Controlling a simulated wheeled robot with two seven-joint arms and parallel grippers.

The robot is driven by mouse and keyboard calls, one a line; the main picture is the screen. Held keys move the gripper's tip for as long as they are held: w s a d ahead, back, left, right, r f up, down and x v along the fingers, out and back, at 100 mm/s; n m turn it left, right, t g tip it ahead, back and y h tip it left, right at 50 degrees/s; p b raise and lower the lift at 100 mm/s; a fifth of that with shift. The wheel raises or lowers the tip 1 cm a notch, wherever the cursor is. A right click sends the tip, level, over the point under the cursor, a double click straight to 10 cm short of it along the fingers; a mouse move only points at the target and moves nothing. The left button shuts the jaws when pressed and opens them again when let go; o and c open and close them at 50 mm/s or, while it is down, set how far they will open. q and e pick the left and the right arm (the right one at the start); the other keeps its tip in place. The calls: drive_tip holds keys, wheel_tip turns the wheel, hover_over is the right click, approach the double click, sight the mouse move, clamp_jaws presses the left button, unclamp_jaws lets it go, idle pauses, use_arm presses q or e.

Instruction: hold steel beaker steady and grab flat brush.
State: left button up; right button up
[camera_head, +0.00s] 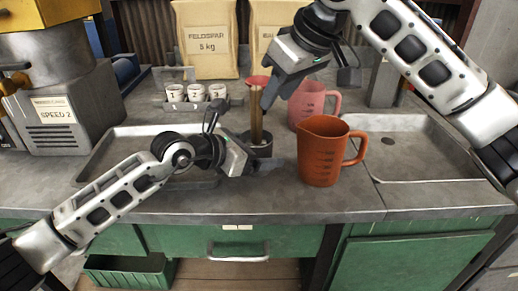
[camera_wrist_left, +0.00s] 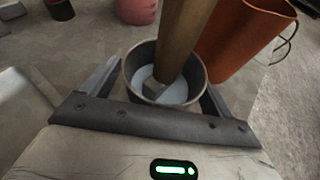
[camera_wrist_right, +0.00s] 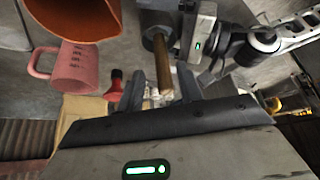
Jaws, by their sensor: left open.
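The steel beaker (camera_head: 259,146) stands on the bench, with pale bristles or contents visible inside in the left wrist view (camera_wrist_left: 198,82). The flat brush (camera_head: 256,115) stands in it, its wooden handle upright and slightly leaning. My left gripper (camera_head: 248,156) is open at bench level, its fingers on either side of the beaker; I cannot tell whether they touch it. My right gripper (camera_head: 268,97) reaches down from the upper right. In the right wrist view its open fingers lie either side of the brush handle (camera_wrist_right: 163,72), with gaps visible.
An orange jug (camera_head: 320,155) stands close right of the beaker, with a pink jug (camera_head: 308,105) behind it. Shallow trays (camera_head: 420,178) lie at both sides. The front bench strip is clear.

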use_arm(q)
drive_tip(key=shift+w+d+f, duration=0.15)
drive_tip(key=shift+d, duration=0.05)
